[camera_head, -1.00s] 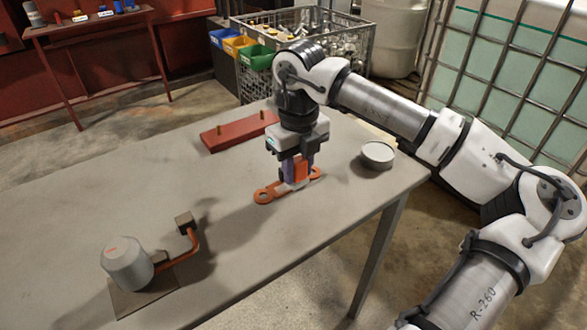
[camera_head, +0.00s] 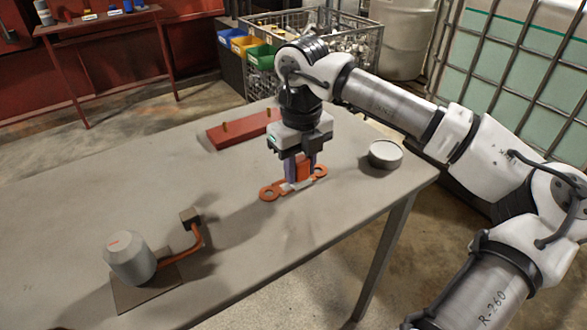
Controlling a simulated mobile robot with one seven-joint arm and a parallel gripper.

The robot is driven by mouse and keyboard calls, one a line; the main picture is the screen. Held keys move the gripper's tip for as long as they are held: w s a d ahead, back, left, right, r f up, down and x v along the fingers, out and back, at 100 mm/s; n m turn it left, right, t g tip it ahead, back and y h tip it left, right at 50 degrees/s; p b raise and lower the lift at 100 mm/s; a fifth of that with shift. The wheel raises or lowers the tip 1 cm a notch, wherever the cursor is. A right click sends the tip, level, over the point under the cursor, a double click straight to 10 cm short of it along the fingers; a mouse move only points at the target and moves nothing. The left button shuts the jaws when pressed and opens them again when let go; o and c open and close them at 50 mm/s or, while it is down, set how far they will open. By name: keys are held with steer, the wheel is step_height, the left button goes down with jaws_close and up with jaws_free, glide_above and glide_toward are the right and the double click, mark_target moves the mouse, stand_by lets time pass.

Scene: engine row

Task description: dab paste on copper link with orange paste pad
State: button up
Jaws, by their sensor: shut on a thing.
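My gripper (camera_head: 299,172) points down over the right part of the table and is shut on the orange paste pad (camera_head: 303,168). The pad's lower end is at the copper link (camera_head: 269,193), a flat orange-brown bar with a ring at each end. The link lies on the tabletop, its middle partly hidden by the pad and fingers. A pale patch shows on the link's middle by the pad. I cannot tell whether the pad presses on the link or hovers just above it.
A round grey tin (camera_head: 385,153) stands right of my gripper. A red block with pegs (camera_head: 240,130) lies behind. A grey motor-like unit (camera_head: 130,258) with a copper pipe stands front left on the table (camera_head: 120,190). The table's middle is clear.

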steer(key=shift+w+d, duration=0.3)
steer(key=shift+d, duration=0.15)
steer(key=shift+s+a+b, duration=0.25)
steer(key=shift+s+a, duration=0.25)
steer(key=shift+a, duration=0.15)
steer(key=shift+s+a+b, duration=0.25)
steer(key=shift+s+a, duration=0.2)
steer(key=shift+a, duration=0.2)
steer(key=shift+w+d, duration=0.5)
steer(key=shift+d, duration=0.2)
steer(key=shift+w+d, duration=0.45)
steer(key=shift+d, duration=0.2)
steer(key=shift+r+p, duration=2.15)
steer(key=shift+r, duration=1.4)
